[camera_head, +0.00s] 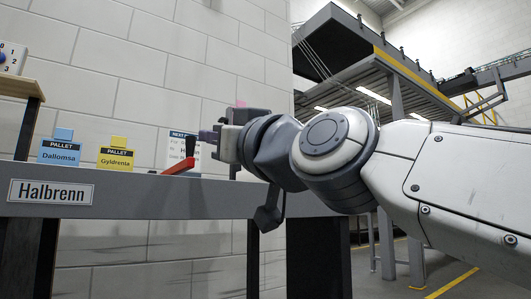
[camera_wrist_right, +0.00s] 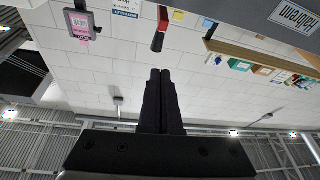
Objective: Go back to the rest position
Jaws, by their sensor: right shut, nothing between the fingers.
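My right gripper (camera_head: 218,142) is raised above the grey bench, close to the red lever in the head view; how far apart they are in depth I cannot tell. In the right wrist view my right gripper's two dark fingers (camera_wrist_right: 161,72) lie together, shut with nothing between them. My left gripper is not in view. The red lever (camera_head: 180,168) slopes up from the bench top and also shows in the right wrist view (camera_wrist_right: 159,40).
The grey bench (camera_head: 150,195) carries a "Halbrenn" sign (camera_head: 51,192). On it stand a blue Dallomsa pallet card (camera_head: 59,152) and a yellow Gyldrenta one (camera_head: 115,158). A pink-labelled item (camera_wrist_right: 81,25) shows in the right wrist view. A wooden shelf (camera_head: 20,88) is at left.

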